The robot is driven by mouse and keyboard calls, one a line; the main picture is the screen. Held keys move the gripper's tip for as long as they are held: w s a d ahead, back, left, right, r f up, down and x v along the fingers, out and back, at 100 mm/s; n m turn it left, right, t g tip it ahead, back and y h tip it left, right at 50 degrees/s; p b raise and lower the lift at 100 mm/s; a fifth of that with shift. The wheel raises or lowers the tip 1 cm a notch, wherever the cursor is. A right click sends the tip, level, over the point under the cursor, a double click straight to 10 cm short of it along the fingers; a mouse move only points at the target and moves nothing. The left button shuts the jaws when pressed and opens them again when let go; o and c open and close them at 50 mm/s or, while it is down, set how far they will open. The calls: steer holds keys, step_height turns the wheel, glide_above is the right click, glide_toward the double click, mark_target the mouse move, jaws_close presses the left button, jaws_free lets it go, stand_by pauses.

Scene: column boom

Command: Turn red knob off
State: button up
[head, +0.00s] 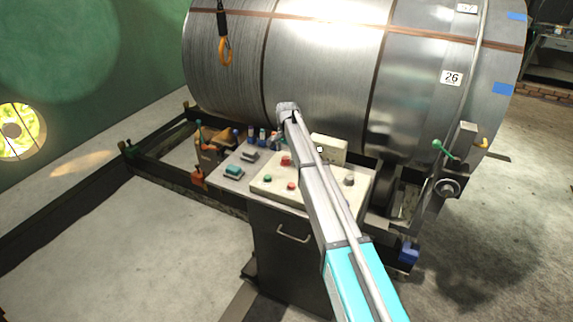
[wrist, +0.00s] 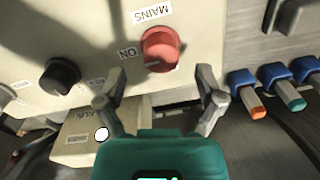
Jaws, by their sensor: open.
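The red knob (wrist: 160,49) is on a cream panel face (wrist: 100,22) in the wrist view. A "MAINS" label lies above it and an "ON" label to its left, both upside down in the picture. A pale pointer mark shows at the knob's lower edge. My gripper (wrist: 162,74) is open, with one fingertip lower left of the knob and one lower right. The knob lies just beyond the gap between them; I see no clear contact. In the head view my arm reaches over the control desk, and I cannot make out the red knob for certain.
A black knob (wrist: 60,76) sits left of the red knob. Blue-capped items with orange (wrist: 257,112) and teal ends stand at the right. In the head view the desk (head: 262,187) carries several buttons, and a large metal coil (head: 330,50) stands close behind.

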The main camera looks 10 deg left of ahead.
mark_target(286, 158)
steer(key=shift+a+f+b, duration=0.1)
steer(key=shift+f+b, duration=1.35)
steer(key=shift+f, duration=0.3)
